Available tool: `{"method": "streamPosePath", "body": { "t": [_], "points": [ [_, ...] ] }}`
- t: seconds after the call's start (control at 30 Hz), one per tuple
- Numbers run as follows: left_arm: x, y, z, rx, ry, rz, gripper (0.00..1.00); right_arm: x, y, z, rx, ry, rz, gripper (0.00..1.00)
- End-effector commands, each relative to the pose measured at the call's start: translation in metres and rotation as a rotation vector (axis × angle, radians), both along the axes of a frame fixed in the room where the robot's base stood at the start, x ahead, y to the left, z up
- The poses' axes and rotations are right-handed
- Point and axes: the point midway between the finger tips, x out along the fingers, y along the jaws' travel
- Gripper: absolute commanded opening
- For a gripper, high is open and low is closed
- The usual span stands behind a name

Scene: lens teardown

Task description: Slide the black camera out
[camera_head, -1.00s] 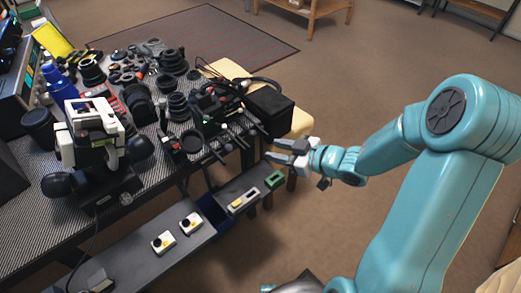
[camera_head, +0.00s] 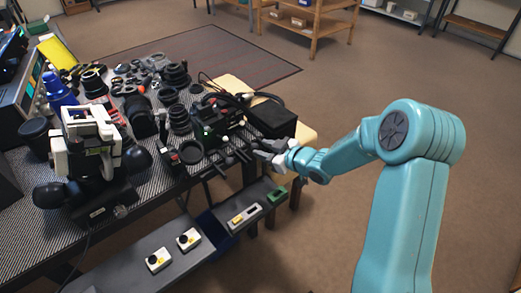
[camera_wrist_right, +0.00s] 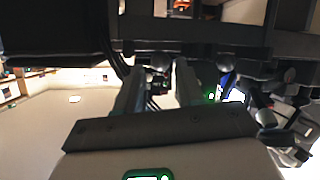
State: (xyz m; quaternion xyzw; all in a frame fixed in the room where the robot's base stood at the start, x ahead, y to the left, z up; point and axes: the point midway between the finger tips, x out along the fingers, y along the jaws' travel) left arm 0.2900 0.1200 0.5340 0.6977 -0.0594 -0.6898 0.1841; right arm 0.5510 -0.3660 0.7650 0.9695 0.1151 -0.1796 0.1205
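A dark cluster of gear (camera_head: 215,122) with red bits and cables lies at the table's right end. It looks like the black camera, but I cannot make out its outline for sure. A plain black box (camera_head: 272,119) sits to its right on the pale corner. My right gripper (camera_head: 257,151) is at the table's right edge, just in front of the cluster and box. In the right wrist view its two fingers (camera_wrist_right: 159,90) stand apart, with dark parts and cables beyond them. I cannot tell whether they touch anything. My left gripper is not in view.
Lenses and rings (camera_head: 179,118) crowd the patterned table top (camera_head: 150,191). A white and black device (camera_head: 88,140) stands at left. A lower grey shelf (camera_head: 205,256) with small white boxes runs along the front. The floor at right is clear.

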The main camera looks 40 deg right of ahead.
Motion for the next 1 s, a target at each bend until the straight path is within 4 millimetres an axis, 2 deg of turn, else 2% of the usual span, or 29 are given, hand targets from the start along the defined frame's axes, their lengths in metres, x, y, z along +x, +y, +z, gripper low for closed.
{"method": "streamPosePath", "body": {
  "t": [0.2,0.47,0.5,0.57,0.6,1.0],
  "points": [
    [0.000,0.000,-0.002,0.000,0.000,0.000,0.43,0.018,0.004,-0.008,0.000,0.000,0.000,0.37],
    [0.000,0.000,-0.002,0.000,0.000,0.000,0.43,0.019,0.004,-0.008,0.001,0.000,-0.001,0.37],
    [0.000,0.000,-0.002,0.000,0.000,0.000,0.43,0.019,0.004,-0.008,0.001,0.000,-0.001,0.34],
    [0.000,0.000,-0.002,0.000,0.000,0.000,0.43,0.019,0.004,-0.008,0.001,0.000,-0.001,0.15],
    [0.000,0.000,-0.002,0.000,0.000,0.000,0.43,0.019,0.004,-0.008,0.001,0.000,-0.001,0.02],
    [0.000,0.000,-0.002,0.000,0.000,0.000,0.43,0.018,0.004,-0.008,0.001,0.000,-0.001,0.00]
  ]
}}
